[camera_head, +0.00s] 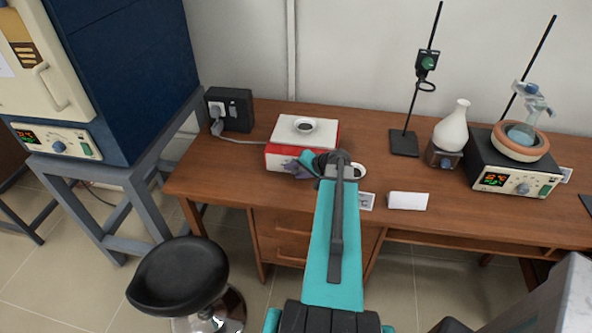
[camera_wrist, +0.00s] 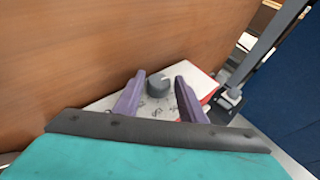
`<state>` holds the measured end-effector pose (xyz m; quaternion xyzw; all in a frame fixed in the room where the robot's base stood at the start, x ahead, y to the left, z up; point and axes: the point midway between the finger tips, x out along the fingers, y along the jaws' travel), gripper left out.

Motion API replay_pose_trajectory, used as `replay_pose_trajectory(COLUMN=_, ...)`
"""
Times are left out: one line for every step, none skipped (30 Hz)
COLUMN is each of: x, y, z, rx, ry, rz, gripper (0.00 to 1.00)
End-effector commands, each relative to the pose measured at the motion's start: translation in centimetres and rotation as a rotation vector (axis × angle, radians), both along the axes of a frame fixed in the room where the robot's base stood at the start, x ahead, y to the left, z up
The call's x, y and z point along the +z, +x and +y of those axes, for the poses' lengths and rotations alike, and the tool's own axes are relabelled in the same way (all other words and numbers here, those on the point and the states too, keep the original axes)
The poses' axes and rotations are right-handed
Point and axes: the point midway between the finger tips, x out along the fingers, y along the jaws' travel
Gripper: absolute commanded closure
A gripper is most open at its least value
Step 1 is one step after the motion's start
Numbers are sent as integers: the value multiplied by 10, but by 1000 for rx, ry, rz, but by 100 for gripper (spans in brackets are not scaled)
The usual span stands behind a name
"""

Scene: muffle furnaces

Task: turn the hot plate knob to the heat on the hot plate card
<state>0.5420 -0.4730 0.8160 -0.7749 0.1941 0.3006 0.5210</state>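The hot plate (camera_head: 302,131) is a white and red box with a round dish on top, near the left end of the desk. Its grey round knob (camera_wrist: 158,84) shows in the wrist view on a white panel with small marks around it. My gripper (camera_wrist: 161,76) is open, its two purple fingers spread on either side of the knob, with a gap visible; I cannot tell whether they touch it. In the head view my gripper (camera_head: 297,168) is at the front of the box and hides the knob. A small card (camera_head: 366,202) stands to the right; its text is unreadable.
A blank folded white card (camera_head: 408,201) stands on the desk (camera_head: 235,180). A dark heater with a display (camera_head: 510,180), a white flask (camera_head: 453,127) and a stand (camera_head: 404,142) are at right. A socket box (camera_head: 230,109) is behind left; a stool (camera_head: 180,275) is in front.

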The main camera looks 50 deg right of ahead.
Motion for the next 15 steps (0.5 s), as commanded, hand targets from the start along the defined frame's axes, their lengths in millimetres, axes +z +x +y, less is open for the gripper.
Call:
replay_pose_trajectory(x=0, y=0, z=0, rx=0, ry=0, rz=0, gripper=63)
replay_pose_trajectory(x=0, y=0, z=0, rx=0, ry=0, rz=0, gripper=63)
replay_pose_trajectory(x=0, y=0, z=0, rx=0, ry=0, rz=0, gripper=63)
replay_pose_trajectory(x=0, y=0, z=0, rx=0, ry=0, rz=0, gripper=63)
replay_pose_trajectory(x=0, y=0, z=0, rx=0, ry=0, rz=0, gripper=63)
replay_pose_trajectory(x=0, y=0, z=0, rx=0, ry=0, rz=0, gripper=66)
replay_pose_trajectory(x=0, y=0, z=0, rx=0, ry=0, rz=0, gripper=72)
replay_pose_trajectory(x=0, y=0, z=0, rx=0, ry=0, rz=0, gripper=77)
replay_pose_trajectory(x=0, y=0, z=0, rx=1, ry=-1, rz=0, gripper=83)
replay_pose_trajectory(x=0, y=0, z=0, rx=0, ry=0, rz=0, gripper=88)
replay_pose_trajectory(x=0, y=0, z=0, rx=0, ry=0, rz=0, gripper=93)
replay_pose_trajectory(x=0, y=0, z=0, rx=0, ry=0, rz=0, gripper=93)
replay_pose_trajectory(x=0, y=0, z=0, rx=0, ry=0, rz=-1, gripper=93)
replay_pose_trajectory(x=0, y=0, z=0, rx=0, ry=0, rz=-1, gripper=93)
replay_pose_trajectory(x=0, y=0, z=0, rx=0, ry=2, rz=-3, gripper=93)
